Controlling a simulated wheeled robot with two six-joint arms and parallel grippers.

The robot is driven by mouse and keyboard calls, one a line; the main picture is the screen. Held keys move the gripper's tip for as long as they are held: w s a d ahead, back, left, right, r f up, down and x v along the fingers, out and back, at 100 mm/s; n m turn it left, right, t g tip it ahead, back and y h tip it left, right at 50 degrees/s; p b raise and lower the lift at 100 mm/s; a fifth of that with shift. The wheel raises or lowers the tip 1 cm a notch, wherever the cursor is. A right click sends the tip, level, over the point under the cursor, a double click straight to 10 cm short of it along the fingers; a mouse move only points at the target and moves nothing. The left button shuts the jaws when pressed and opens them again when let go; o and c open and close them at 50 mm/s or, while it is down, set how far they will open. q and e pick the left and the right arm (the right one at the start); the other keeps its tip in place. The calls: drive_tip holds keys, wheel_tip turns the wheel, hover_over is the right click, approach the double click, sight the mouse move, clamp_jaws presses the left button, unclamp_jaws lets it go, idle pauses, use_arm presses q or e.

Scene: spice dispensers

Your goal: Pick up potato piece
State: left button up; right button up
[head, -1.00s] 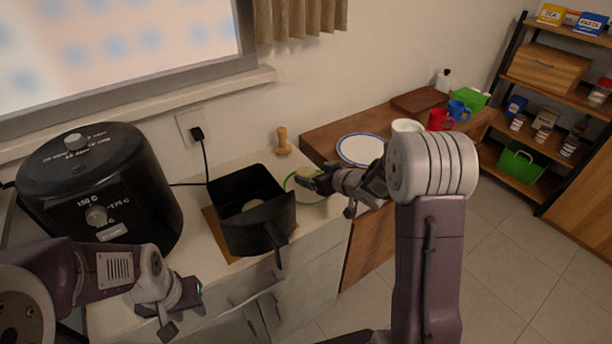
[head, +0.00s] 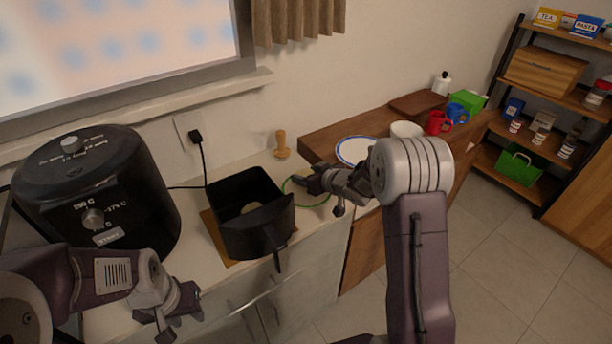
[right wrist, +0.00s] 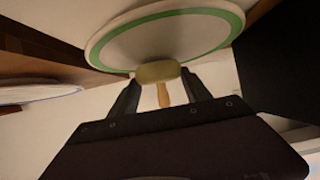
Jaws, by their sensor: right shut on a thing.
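A pale yellow potato piece (right wrist: 157,72) is between the fingertips of my right gripper (right wrist: 160,84) in the right wrist view. The gripper is shut on it, beside the green-rimmed plate (right wrist: 165,38). In the head view my right gripper (head: 310,183) is over that plate (head: 290,188), just right of the black fryer basket, and largely hides it; the held piece is not clear there. Another pale piece (head: 250,208) lies inside the black basket (head: 256,232). My left gripper (head: 180,314) is open and empty in front of the fryer, at the lower left.
The black air fryer (head: 95,195) stands at the left of the counter. A wooden grinder (head: 282,145) stands behind the plate. A blue-rimmed plate (head: 356,150), a white bowl (head: 406,129) and mugs (head: 437,122) are on the wooden counter to the right.

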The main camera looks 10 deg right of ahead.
drive_tip(key=r, duration=0.1)
drive_tip(key=r+p, duration=0.1)
drive_tip(key=r, duration=0.1)
drive_tip(key=r+p, duration=0.1)
drive_tip(key=r, duration=0.1)
drive_tip(key=shift+d, duration=0.25)
drive_tip(key=s+d+r+p, duration=0.3)
drive_tip(key=d+r+p, duration=0.1)
drive_tip(key=d, duration=0.6)
drive_tip(key=shift+s+d+r, duration=0.2)
drive_tip(key=shift+d+r, duration=0.15)
drive_tip(key=shift+r, duration=0.55)
